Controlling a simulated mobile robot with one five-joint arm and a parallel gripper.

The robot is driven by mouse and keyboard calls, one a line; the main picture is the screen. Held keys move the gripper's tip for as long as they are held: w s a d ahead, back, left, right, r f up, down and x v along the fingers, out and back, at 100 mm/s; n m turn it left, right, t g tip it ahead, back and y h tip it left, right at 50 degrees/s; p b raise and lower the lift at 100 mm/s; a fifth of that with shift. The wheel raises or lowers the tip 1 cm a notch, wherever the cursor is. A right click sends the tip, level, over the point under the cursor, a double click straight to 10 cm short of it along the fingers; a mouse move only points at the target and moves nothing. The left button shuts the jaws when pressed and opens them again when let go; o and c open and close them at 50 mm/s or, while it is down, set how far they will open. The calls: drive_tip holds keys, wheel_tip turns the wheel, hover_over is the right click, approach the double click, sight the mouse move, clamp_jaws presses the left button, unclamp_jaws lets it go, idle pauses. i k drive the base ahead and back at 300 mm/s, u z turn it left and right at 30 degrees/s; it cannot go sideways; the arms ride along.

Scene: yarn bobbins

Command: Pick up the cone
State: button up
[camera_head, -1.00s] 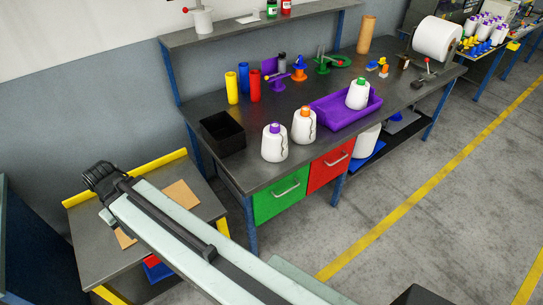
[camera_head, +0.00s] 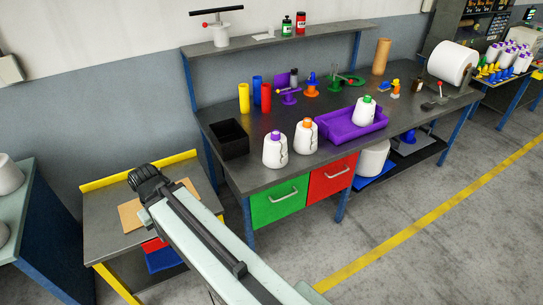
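Three white yarn cones show on the dark workbench (camera_head: 300,172). One with a purple top (camera_head: 275,150) stands near the front edge. One with an orange top (camera_head: 306,136) stands just right of it. One with a green top (camera_head: 365,111) sits in the purple tray (camera_head: 347,133). My arm reaches up from the bottom of the view, and my gripper (camera_head: 146,182) is at its far end, over the small side table, left of and apart from the cones. Its fingers are too dark and small to read.
A black open box (camera_head: 230,139) stands left of the cones. Yellow, blue and red tubes (camera_head: 255,95) stand behind. The yellow-edged side table (camera_head: 105,215) holds brown cardboard pieces (camera_head: 130,215). A shelf (camera_head: 270,42) overhangs the bench's back. The floor in front of the bench is clear.

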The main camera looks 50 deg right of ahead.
sight(276, 155)
drive_tip(key=z, duration=0.05)
drive_tip(key=i, duration=0.85)
drive_tip(key=u, duration=0.2)
drive_tip(key=k, duration=0.85)
drive_tip(key=z, duration=0.2)
drive_tip(key=i, duration=0.9)
drive_tip(key=u, duration=0.05)
